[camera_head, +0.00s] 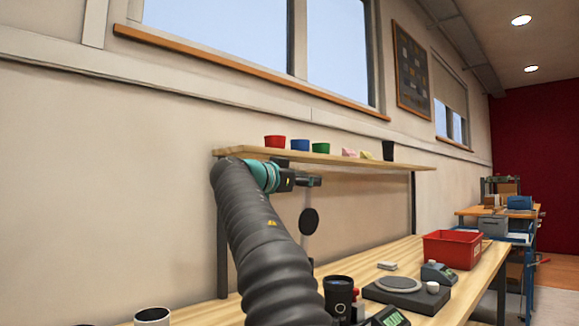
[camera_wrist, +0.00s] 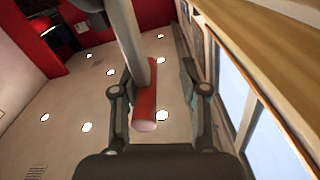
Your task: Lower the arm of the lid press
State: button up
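In the wrist view a grey bar with a red cylindrical grip (camera_wrist: 145,108) lies between the two fingers of my gripper (camera_wrist: 156,72); it looks like the lever arm of the lid press. The fingers stand apart on either side of it, with a visible gap on the right; contact on the left is unclear. In the head view my gripper (camera_head: 312,181) is raised over the bench, below the shelf. A thin grey upright and a black disc (camera_head: 309,221) show just below it, probably parts of the press. My arm hides the press's lower part.
A wooden shelf (camera_head: 235,153) with several cups runs along the wall close behind my gripper. On the bench (camera_head: 405,250) stand a red bin (camera_head: 452,249), a scale-like device (camera_head: 405,292) and a black cylinder (camera_head: 338,296). A white cup (camera_head: 152,316) is at lower left.

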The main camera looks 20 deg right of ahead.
jog(key=shift+w+a+n+p, duration=0.15)
jog(key=shift+w+n+p, duration=0.55)
jog(key=shift+w, duration=0.25)
jog(key=shift+f, duration=0.1)
jog(key=b+v, duration=0.3)
jog(key=v, duration=1.3)
dwell(0.9)
dwell(0.6)
